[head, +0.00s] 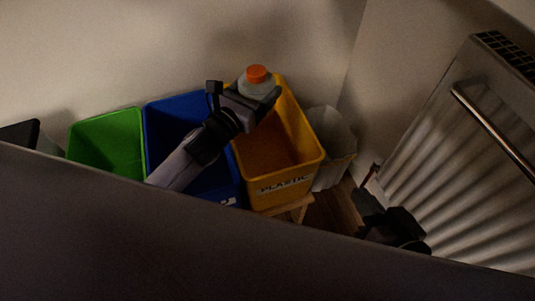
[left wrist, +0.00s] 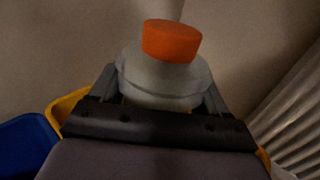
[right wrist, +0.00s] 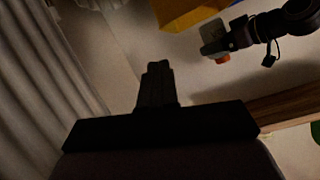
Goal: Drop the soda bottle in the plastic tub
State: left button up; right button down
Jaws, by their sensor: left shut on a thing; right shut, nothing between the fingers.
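The soda bottle (head: 257,82) is pale grey with an orange cap. My left gripper (head: 262,94) is shut on it and holds it over the back part of the yellow tub marked PLASTIC (head: 289,185). In the left wrist view the bottle (left wrist: 160,80) stands cap up between the fingers (left wrist: 160,95), and its lower part is hidden. The bottle (right wrist: 213,40) and the yellow tub (right wrist: 185,10) also show in the right wrist view. My right gripper (right wrist: 157,85) is shut and empty. In the head view, it is low at the right, dark and partly hidden.
A blue tub (head: 165,125) and a green tub (head: 105,142) stand left of the yellow tub. A whitish bin (head: 335,150) stands right of it. A ribbed panel with a metal bar handle (head: 495,130) is at the right. A dark edge crosses the front.

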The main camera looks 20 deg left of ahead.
pick_arm(q)
jog(key=shift+f+b, duration=0.4)
jog(key=shift+f, duration=0.35)
pick_arm(e)
jog(key=shift+w+a+y, duration=0.1)
jog(key=shift+a+y, duration=0.3)
jog(key=shift+a, duration=0.15)
pick_arm(q)
jog(key=o, duration=1)
jog(key=shift+o, duration=0.2)
jog(key=shift+s+a, duration=0.15)
jog(key=shift+s, duration=0.4)
jog(key=p+v, duration=0.1)
jog(key=v, duration=0.5)
jog(key=shift+p, duration=0.35)
pick_arm(e)
jog(key=shift+d+f+h, duration=0.1)
jog(key=shift+d+h, duration=0.3)
jog(key=shift+d, duration=0.25)
